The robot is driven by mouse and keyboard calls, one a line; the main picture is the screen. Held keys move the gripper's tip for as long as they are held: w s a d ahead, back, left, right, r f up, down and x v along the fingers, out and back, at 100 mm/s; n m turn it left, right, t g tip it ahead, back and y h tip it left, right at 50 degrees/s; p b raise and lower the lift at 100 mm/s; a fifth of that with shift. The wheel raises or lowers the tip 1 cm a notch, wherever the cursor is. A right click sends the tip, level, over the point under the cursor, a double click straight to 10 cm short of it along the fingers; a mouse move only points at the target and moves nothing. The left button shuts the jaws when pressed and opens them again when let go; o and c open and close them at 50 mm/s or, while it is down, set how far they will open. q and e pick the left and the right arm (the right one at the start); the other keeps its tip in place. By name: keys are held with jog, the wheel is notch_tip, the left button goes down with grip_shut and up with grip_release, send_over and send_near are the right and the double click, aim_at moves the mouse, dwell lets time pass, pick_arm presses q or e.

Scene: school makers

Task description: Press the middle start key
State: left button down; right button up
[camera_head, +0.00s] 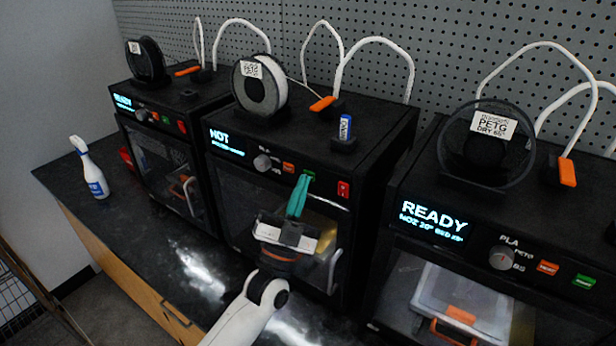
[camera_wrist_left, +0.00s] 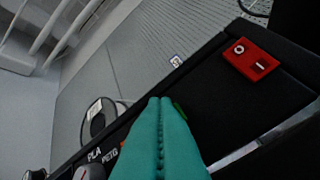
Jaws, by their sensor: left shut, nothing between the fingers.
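The middle printer (camera_head: 300,142) is a black box with "HOT" on its screen (camera_head: 231,142). Its green start key (camera_head: 310,174) sits on the front panel between the orange key (camera_head: 289,167) and the red switch (camera_head: 343,188). My left gripper (camera_head: 303,178) is shut and empty, its teal fingertips right at the green key and partly covering it. In the left wrist view, the fingertips (camera_wrist_left: 160,101) hide most of the key, and only a green sliver (camera_wrist_left: 178,108) shows beside them. I cannot tell whether they touch it. My right gripper is out of view.
The left printer (camera_head: 155,150) and the right printer (camera_head: 480,250), reading "READY", flank the middle one. The middle printer's knob (camera_head: 263,162) is left of the keys. A spray bottle (camera_head: 90,170) stands on the dark bench (camera_head: 110,225), whose left front is clear.

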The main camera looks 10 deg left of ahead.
pick_arm(q)
jog(key=shift+w, duration=0.2)
dwell(0.5)
jog(key=shift+s, duration=0.1)
jog(key=shift+s+a, duration=0.15)
jog(key=shift+s, duration=0.4)
jog(key=shift+p, duration=0.3)
jog(key=s, duration=0.2)
jog(key=s+a+p, duration=0.2)
jog(key=s, duration=0.1)
jog(key=shift+s, duration=0.3)
